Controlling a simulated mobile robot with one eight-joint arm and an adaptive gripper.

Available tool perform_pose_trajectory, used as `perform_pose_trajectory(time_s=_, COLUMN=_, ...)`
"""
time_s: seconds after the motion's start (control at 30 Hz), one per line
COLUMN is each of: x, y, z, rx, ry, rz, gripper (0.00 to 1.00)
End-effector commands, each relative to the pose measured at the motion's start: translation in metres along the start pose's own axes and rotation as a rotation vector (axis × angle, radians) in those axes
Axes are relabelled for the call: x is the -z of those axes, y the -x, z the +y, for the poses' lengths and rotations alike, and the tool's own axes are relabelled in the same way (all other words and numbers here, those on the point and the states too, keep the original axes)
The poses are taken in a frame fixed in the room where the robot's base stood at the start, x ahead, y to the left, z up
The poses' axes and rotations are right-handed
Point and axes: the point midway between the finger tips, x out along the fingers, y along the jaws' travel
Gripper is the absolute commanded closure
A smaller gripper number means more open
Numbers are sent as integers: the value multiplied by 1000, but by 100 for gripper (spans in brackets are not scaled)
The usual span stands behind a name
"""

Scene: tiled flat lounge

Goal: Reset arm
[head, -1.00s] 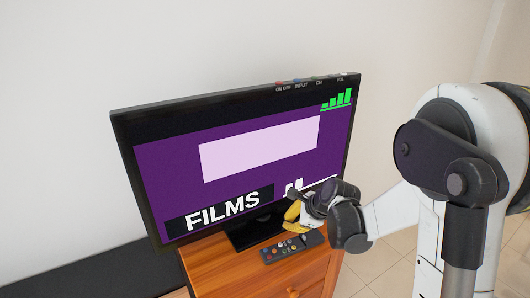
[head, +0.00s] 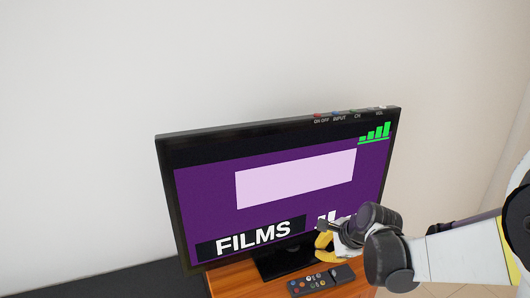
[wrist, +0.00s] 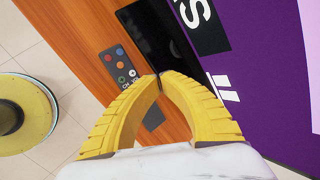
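My gripper (wrist: 159,82) has two yellow ribbed fingers. In the wrist view their tips meet with nothing visible between them. In the head view the gripper (head: 323,245) is in front of the lower right of the TV screen, above the remote. My arm reaches in from the right edge of the head view.
A TV (head: 215,185) showing "FILMS" stands on a wooden cabinet (head: 232,278) against a pale wall. A dark remote (head: 320,281) lies on the cabinet before the TV; it also shows in the wrist view (wrist: 119,66). Tiled floor (wrist: 40,55) is beside the cabinet.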

Motion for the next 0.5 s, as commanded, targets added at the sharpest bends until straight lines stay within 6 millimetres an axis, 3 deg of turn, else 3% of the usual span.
perform_pose_trajectory(time_s=0.2, x=-33, y=81, z=32, rx=-19, ry=538, rz=83, gripper=100)
perform_pose_trajectory(time_s=0.5, x=-51, y=160, z=102, rx=-90, ry=1285, rz=188, gripper=100)
